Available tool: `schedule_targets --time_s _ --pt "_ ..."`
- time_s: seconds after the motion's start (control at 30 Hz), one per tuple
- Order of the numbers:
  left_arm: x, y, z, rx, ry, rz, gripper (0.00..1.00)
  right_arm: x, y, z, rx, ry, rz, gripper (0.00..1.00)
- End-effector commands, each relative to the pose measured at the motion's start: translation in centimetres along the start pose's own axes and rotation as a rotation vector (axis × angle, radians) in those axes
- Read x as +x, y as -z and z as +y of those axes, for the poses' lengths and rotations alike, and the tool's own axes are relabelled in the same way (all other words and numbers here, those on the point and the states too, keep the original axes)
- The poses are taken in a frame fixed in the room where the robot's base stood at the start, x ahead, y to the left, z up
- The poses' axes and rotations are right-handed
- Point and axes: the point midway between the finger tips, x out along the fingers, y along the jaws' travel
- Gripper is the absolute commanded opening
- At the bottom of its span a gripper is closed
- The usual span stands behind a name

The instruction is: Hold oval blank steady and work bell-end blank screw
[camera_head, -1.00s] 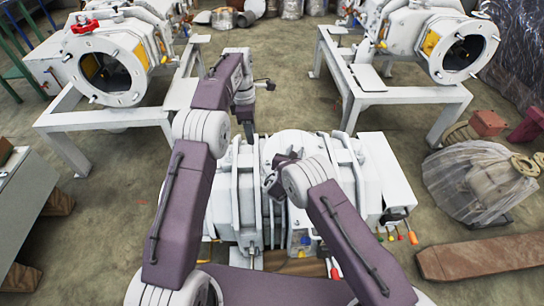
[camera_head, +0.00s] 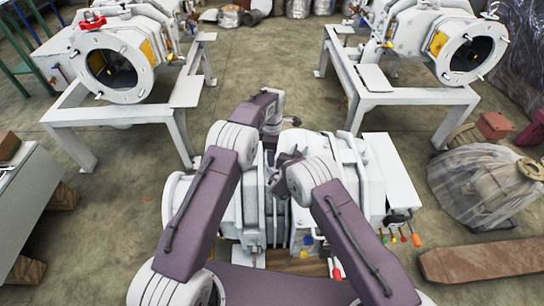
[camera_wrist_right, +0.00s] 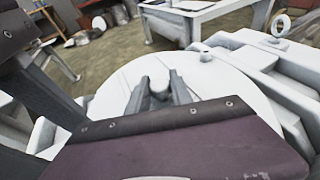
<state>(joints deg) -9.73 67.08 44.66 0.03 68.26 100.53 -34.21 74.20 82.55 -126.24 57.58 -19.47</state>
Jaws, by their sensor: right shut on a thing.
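A pale machine body (camera_head: 345,160) lies in front of me, partly hidden behind my arms. In the right wrist view a flat, round white cover (camera_wrist_right: 215,85) lies on a pale machine, with a short pale screw knob (camera_wrist_right: 158,82) standing near its middle. I cannot tell which cover is the oval blank and which the bell-end blank.
Two similar machines stand on white frames (camera_head: 410,97) behind, at left and right. A plastic-wrapped object (camera_head: 470,185) and a brown plank (camera_head: 485,262) lie on the right. A grey bench (camera_head: 30,205) is at left. Open floor lies between the frames.

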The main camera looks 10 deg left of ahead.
Motion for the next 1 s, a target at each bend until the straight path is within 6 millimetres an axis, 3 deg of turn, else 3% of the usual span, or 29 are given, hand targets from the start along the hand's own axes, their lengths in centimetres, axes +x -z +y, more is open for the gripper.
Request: schedule_targets --time_s 0.33,0.37,0.5,1.0 --pt "0.88 0.00 0.01 0.000 -0.001 0.000 0.39 0.01 -0.05 0.00 0.000 0.000 -0.001 0.00" --pt "0.88 0.00 0.01 0.000 -0.001 0.000 0.36 0.01 -0.05 0.00 0.000 0.000 -0.001 0.00" --pt "0.86 0.00 0.01 0.000 -0.001 0.000 0.00 0.01 -0.05 0.00 0.000 0.000 -0.001 0.00" --pt "0.85 0.01 -0.01 0.102 0.001 0.000 0.00 0.01 -0.04 -0.01 0.000 0.000 -0.001 0.00"
